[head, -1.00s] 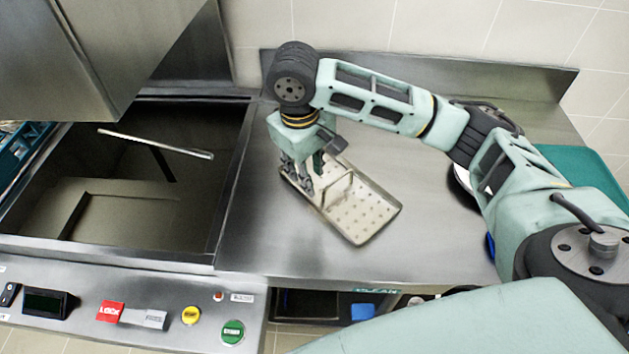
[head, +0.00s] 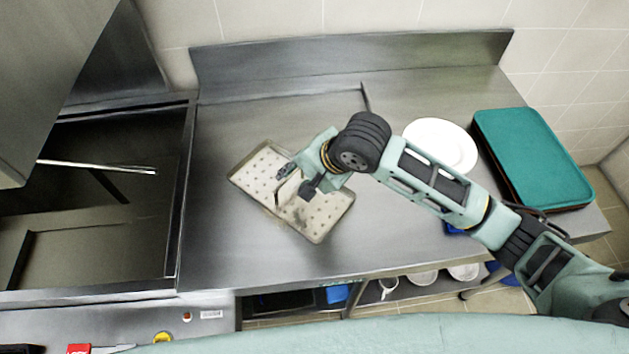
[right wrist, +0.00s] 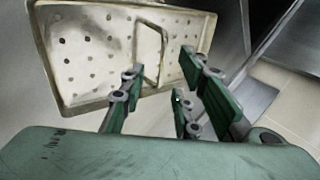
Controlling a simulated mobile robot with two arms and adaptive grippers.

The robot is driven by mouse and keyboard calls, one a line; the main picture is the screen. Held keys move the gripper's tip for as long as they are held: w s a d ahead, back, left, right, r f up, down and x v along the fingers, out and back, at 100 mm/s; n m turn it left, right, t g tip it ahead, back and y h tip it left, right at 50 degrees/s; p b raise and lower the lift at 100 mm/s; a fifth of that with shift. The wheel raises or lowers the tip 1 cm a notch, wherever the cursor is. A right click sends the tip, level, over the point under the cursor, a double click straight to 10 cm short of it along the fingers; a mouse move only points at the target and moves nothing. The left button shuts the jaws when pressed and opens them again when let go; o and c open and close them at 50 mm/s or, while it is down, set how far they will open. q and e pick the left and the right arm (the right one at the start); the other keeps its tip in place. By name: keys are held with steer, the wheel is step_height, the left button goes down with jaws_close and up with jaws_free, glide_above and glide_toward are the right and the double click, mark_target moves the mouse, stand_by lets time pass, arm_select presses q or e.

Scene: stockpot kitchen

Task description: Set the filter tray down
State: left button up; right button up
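The filter tray (head: 325,222) is a shallow cream rectangle with rows of holes and a raised wire-like handle across its middle. In the head view it appears to lie flat on the steel counter, set at an angle. My right gripper (head: 291,184) is just above the tray's middle, by the handle. In the right wrist view the tray (right wrist: 88,58) fills the upper left. There my right gripper's fingers (right wrist: 158,72) are spread, with the handle (right wrist: 152,50) just past the tips and no finger clearly pressing on it. My left gripper is out of view.
The open fryer-like basin (head: 95,205) is left of the counter (head: 240,125). A white plate (head: 440,143) and a teal case (head: 532,158) are at the counter's right. Bare counter surrounds the tray. Dishes sit on a shelf below.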

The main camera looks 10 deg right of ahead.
mark_target(289, 177)
steer(key=x, duration=0.2)
steer(key=shift+w+a+f, duration=0.15)
steer(key=shift+a, duration=0.05)
steer(key=shift+w+a+f+p, duration=0.1)
steer(key=shift+w+f+p, duration=0.2)
steer(key=shift+p, duration=0.1)
steer(key=x, duration=0.3)
steer(key=shift+w+f+p, duration=0.1)
steer(key=shift+w+p, duration=0.2)
steer(key=shift+p, duration=0.1)
steer(key=shift+w+a+f, duration=0.1)
steer(key=shift+w+f, duration=0.05)
steer(key=shift+f, duration=0.25)
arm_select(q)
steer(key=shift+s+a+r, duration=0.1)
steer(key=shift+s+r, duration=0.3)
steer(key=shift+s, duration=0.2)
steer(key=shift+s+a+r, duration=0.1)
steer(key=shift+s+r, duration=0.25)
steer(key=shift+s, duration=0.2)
arm_select(e)
jaws_close()
